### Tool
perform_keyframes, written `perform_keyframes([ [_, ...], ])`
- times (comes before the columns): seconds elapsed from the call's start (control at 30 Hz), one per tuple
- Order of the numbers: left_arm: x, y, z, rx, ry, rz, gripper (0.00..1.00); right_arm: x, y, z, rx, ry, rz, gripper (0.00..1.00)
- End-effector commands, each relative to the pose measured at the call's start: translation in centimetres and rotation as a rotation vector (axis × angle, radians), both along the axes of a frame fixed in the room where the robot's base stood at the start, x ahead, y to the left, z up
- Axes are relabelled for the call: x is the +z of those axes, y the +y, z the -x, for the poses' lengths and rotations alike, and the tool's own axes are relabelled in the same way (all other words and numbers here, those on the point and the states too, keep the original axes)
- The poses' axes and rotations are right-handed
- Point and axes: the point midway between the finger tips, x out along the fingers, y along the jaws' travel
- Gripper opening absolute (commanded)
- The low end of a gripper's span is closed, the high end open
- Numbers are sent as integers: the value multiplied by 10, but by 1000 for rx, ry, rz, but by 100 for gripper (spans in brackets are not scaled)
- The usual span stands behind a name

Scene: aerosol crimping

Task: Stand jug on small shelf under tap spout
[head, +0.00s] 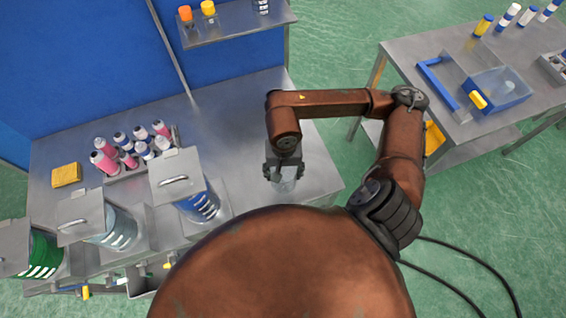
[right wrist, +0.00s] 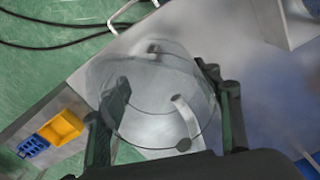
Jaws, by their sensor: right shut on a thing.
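The jug (right wrist: 150,95) is clear and see-through, with a pale handle. It sits between the two fingers of my right gripper (right wrist: 165,120) in the right wrist view. In the head view my right gripper (head: 284,168) points down and is shut on the jug (head: 286,185), over the right end of the steel bench. I cannot tell whether the jug touches the bench. Lidded tanks with blue (head: 197,205), clear (head: 118,232) and green (head: 42,256) contents stand at the left. Small yellow tap parts (head: 86,292) show below them. The shelf and spouts are mostly hidden. My left gripper is not in view.
A rack of pink and white cans (head: 130,150) and a yellow sponge (head: 66,175) are on the bench (head: 235,115). A raised shelf (head: 235,28) holds orange-topped items. A second table (head: 440,60) stands at the right. The bench between tanks and gripper is clear.

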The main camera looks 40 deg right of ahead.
Motion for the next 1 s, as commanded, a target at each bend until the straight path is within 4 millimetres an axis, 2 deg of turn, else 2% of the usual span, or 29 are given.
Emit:
perform_keyframes([
  [0.17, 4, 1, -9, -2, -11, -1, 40, -19, -25, -34, -6, 3, 0, 33],
  [0.3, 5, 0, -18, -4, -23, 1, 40, -46, -35, -51, -3, 3, -2, 33],
  [0.4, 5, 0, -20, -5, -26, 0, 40, -59, -41, -59, -1, 2, -1, 33],
  [0.67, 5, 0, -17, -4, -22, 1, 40, -72, -47, -70, 1, 0, -1, 33],
  [0.9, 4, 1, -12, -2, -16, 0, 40, -104, -49, -72, 2, 1, -2, 33],
  [1.0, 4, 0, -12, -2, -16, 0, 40, -107, -49, -73, 3, -1, -2, 33],
])
